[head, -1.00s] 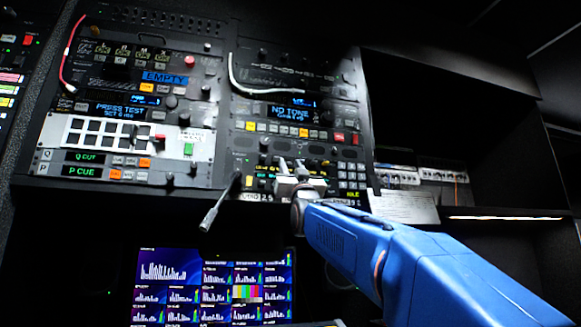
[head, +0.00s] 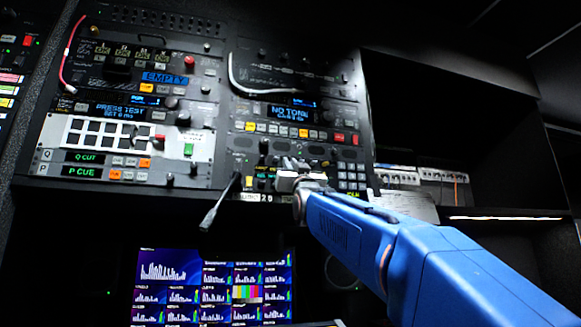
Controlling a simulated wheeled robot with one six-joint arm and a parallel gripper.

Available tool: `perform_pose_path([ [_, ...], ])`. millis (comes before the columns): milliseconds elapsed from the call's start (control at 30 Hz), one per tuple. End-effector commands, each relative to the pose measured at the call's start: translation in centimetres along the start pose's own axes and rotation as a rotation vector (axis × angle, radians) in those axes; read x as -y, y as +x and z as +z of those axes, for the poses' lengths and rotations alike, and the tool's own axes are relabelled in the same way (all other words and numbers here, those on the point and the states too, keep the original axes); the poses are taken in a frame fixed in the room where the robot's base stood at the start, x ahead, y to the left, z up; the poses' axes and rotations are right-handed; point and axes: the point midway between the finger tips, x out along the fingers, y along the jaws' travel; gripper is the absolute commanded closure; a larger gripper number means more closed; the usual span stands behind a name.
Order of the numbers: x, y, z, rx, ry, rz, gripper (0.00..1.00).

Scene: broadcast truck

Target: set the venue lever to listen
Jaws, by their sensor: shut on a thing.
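My gripper (head: 296,172) is up against the lower right rack panel (head: 245,160), left of a keypad. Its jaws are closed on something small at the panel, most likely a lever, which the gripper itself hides. I cannot read the lever's label or tell its position. Above the gripper a blue display (head: 290,112) reads "NO TONE".
A microphone-like stalk (head: 215,208) hangs down from the panel, left of my gripper. A white cable (head: 262,88) loops across the upper panel. A monitor (head: 214,287) with several bar graphs is below. A dark open shelf (head: 460,130) is at right.

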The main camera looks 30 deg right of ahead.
Motion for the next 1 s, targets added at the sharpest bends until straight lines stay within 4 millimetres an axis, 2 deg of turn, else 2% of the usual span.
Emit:
perform_pose_path([
  [667,-0.6,0.4,-1.1,0.216,-0.002,0.023,1.0],
  [1000,0.0,0.7,-1.5,0.315,-0.002,-0.001,1.0],
])
